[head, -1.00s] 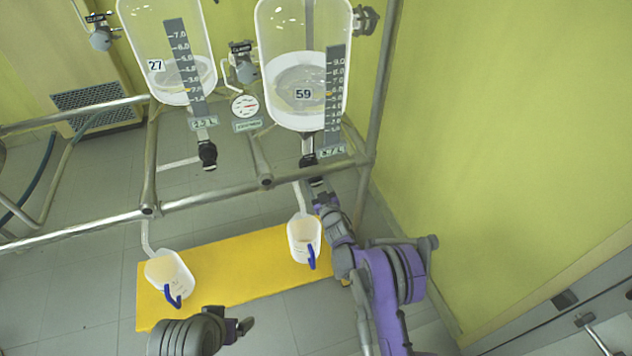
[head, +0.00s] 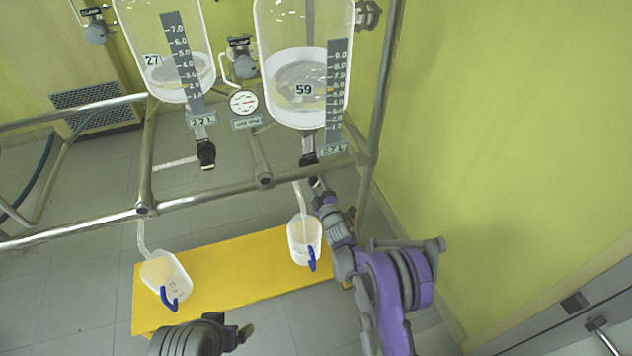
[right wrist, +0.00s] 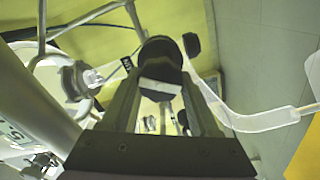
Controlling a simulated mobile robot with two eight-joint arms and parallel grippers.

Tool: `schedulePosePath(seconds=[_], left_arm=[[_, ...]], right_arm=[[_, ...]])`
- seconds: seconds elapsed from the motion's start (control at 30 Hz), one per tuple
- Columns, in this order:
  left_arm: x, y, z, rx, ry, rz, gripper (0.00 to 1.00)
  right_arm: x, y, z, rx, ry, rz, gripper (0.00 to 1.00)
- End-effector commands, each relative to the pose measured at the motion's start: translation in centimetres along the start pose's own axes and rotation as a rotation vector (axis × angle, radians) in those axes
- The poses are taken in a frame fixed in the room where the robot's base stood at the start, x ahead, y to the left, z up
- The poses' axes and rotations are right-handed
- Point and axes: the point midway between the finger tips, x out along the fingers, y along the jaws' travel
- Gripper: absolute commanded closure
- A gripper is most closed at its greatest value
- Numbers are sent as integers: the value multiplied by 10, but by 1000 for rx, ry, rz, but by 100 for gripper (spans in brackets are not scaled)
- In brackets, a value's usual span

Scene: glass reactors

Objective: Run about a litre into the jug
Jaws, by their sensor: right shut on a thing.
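Reactor 59 (head: 303,75) is a clear glass vessel holding pale liquid, with a dark outlet valve (head: 308,158) underneath. My right gripper (head: 317,184) is at this valve. In the right wrist view its fingers (right wrist: 160,75) are shut on the dark valve handle (right wrist: 160,50). A clear outlet tube (right wrist: 240,122) ends in a thin amber streak. Below it, a white jug (head: 296,247) with a blue handle stands on the yellow bench; its liquid level is not readable. My left gripper (head: 245,333) is low and empty near the bench's front edge; its jaw opening is unclear.
Reactor 27 (head: 160,55) hangs at left, with another blue-handled jug (head: 178,290) holding pale amber liquid under its tube. The yellow bench (head: 225,270) is bare between the jugs. A metal frame rail (head: 200,200) crosses in front of the reactors.

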Motion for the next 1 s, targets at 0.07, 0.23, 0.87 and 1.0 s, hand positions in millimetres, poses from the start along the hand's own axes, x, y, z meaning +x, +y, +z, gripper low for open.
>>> schedulePosePath(seconds=[0.07, 0.23, 0.87, 1.0], left_arm=[[0, 0, 0, 0, 0, 0, 8], [0, 0, 0, 0, 0, 0, 8], [-10, 0, -3, 0, 4, 0, 8], [-12, 0, -4, 0, 4, 0, 8]], right_arm=[[0, 0, -1, -71, 1, 0, 94], [0, -1, -1, -233, 1, 0, 94], [0, -2, 0, -795, 1, 0, 94], [0, -3, 0, -882, 1, 0, 94]])
